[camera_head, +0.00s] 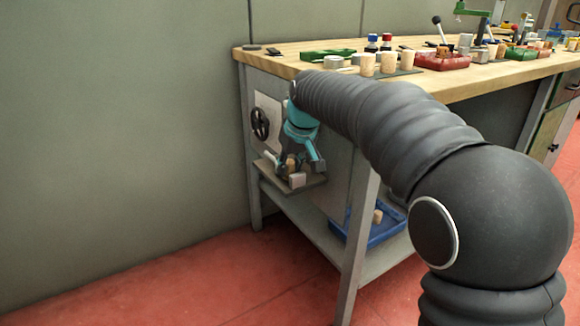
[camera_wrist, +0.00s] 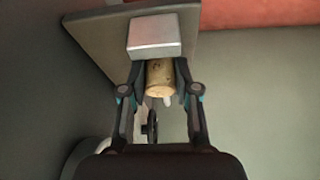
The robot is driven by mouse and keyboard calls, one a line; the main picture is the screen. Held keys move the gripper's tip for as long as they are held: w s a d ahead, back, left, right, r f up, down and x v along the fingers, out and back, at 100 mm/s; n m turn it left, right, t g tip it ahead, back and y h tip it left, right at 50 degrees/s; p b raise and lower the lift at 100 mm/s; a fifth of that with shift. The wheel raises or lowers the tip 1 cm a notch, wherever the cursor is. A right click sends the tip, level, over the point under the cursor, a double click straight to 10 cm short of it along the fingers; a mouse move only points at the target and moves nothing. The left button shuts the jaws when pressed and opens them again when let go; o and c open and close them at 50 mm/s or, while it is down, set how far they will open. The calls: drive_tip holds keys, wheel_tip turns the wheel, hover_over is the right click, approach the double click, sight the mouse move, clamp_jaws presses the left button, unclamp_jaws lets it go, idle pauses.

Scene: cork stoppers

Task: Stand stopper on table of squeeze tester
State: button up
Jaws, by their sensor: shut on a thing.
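The squeeze tester hangs on the end of the workbench, with a black handwheel (camera_head: 260,124) and a small grey shelf (camera_head: 317,185). A bright metal block (camera_head: 297,180) sits at this shelf; it also shows in the wrist view (camera_wrist: 155,33). My gripper (camera_head: 292,166) is low at the tester. In the wrist view my gripper (camera_wrist: 160,76) is shut on a tan cork stopper (camera_wrist: 159,80), one finger on each side. The stopper is right by the metal block, which hides its far end. I cannot tell whether it touches the block or rests on anything.
The wooden benchtop (camera_head: 290,66) above holds several corks, a green tray (camera_head: 327,55) and a red tray (camera_head: 443,61). A blue tray (camera_head: 372,234) with a cork is on the lower shelf. A grey wall stands left; the red floor in front is clear.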

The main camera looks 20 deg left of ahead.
drive_tip(key=shift+f, duration=0.15)
drive_tip(key=o, duration=0.8)
drive_tip(key=p+v, duration=0.2)
drive_tip(key=v, duration=0.9)
drive_tip(key=s+d+r+m, duration=0.2)
drive_tip(key=s+d, duration=0.2)
drive_tip(key=d, duration=0.8)
drive_tip(key=s+d+f+m+t+h, duration=0.1)
drive_tip(key=s+d+f+m, duration=0.2)
drive_tip(key=s+d+f, duration=0.4)
drive_tip(key=s+d+f+m+t+h, duration=0.1)
drive_tip(key=s+d+f+m, duration=0.3)
drive_tip(key=s+d+f, duration=0.4)
drive_tip(key=s+d+h, duration=0.1)
drive_tip(key=s+d, duration=0.5)
drive_tip(key=s, duration=0.2)
drive_tip(key=shift+d, duration=0.2)
